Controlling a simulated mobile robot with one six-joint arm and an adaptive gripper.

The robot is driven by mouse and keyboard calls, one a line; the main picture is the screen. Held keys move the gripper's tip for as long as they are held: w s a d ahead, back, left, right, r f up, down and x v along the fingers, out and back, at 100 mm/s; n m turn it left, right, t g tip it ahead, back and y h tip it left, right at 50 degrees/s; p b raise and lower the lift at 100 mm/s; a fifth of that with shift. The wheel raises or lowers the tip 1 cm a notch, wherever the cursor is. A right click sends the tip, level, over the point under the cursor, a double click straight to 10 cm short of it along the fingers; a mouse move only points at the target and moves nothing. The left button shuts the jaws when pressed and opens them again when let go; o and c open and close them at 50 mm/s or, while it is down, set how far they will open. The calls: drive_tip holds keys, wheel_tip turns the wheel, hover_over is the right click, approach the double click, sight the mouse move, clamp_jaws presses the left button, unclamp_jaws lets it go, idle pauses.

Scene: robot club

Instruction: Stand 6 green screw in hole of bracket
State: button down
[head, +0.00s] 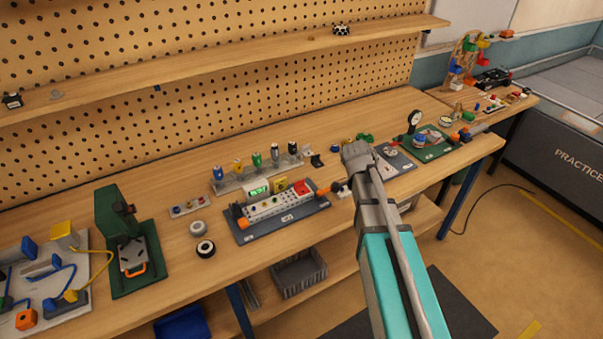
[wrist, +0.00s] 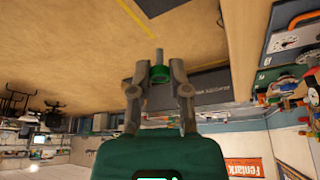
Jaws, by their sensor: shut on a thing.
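In the wrist view, my gripper (wrist: 159,72) is shut on the green screw (wrist: 160,74). The green head sits between the fingertips and a grey shank points away from the gripper. The screw is in the air, apart from any surface. In the head view my arm reaches over the bench's front edge, and its far end (head: 358,153) hides the gripper and the screw. I cannot pick out the bracket for sure; a dark mat with grey parts (head: 396,160) lies just right of the arm's end.
The wooden bench (head: 172,255) carries a dark blue mat with a grey block (head: 278,206), a row of coloured-handled tools (head: 257,169), a green press (head: 125,240) and a green mat with a dial gauge (head: 415,121). A shelf (head: 215,68) runs above the bench.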

drive_tip(key=shift+a, duration=0.1)
drive_tip(key=w+a+f+n+t+y+b, duration=0.2)
drive_tip(key=w+a+n+t, duration=0.1)
drive_tip(key=w+a+n, duration=0.7)
drive_tip(key=n+y+b, duration=0.1)
drive_tip(key=n+y, duration=0.3)
drive_tip(key=n, duration=0.5)
hover_over(302, 190)
drive_tip(key=shift+s+d+f+t, duration=0.2)
drive_tip(key=shift+s+f+t, duration=0.25)
drive_tip(key=shift+f, duration=0.2)
drive_tip(key=shift+f, duration=0.1)
drive_tip(key=shift+f+b, duration=2.5)
drive_tip(key=shift+b, duration=0.3)
drive_tip(key=shift+n, duration=0.3)
drive_tip(key=shift+f+b, duration=0.85)
idle(0.3)
drive_tip(key=c, duration=0.8)
unclamp_jaws()
